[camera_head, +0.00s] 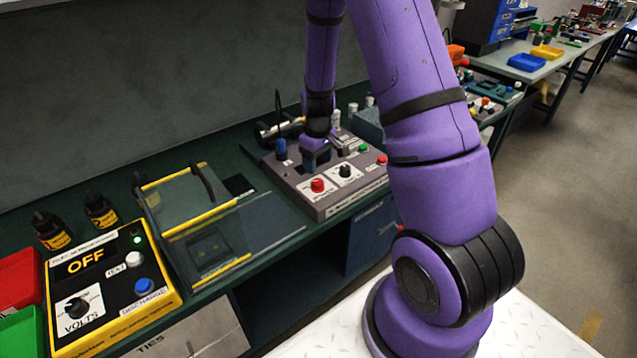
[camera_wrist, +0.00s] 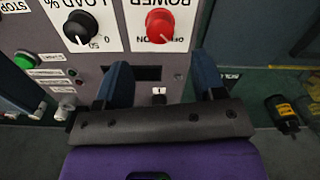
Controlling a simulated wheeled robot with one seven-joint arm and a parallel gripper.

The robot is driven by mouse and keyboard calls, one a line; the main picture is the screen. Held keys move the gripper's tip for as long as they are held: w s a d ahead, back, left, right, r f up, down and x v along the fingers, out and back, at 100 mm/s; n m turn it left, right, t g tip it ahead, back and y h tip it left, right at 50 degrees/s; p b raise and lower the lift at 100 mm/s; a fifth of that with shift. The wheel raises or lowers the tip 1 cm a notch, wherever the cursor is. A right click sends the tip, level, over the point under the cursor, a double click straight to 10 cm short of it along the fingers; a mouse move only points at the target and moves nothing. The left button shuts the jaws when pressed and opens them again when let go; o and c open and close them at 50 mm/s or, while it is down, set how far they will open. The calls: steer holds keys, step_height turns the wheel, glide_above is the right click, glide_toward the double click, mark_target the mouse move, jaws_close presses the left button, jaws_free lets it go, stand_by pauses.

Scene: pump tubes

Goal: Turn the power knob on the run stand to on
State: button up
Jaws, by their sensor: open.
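The run stand (camera_head: 326,206) is a grey sloped panel on the green bench, at the middle of the head view. Its red power knob (camera_head: 318,186) sits on a white plate near the front left. In the wrist view, the red knob (camera_wrist: 160,27) shows at the top under upside-down POWER, OFF and ON lettering; its exact pointing is hard to tell. My gripper (camera_head: 316,157) is over the panel behind the knob. In the wrist view my gripper (camera_wrist: 161,78) is open and empty, its two dark fingers apart from the knob.
A black LOAD % knob (camera_wrist: 80,27) is beside the power knob, with a green button (camera_wrist: 25,60) further left. A yellow-edged clear cover (camera_head: 200,225) and a yellow box reading OFF (camera_head: 105,285) stand left of the stand.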

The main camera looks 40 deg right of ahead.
mark_target(318, 181)
step_height(318, 181, down, 8)
stand_by(0.4)
steer(key=c, duration=0.9)
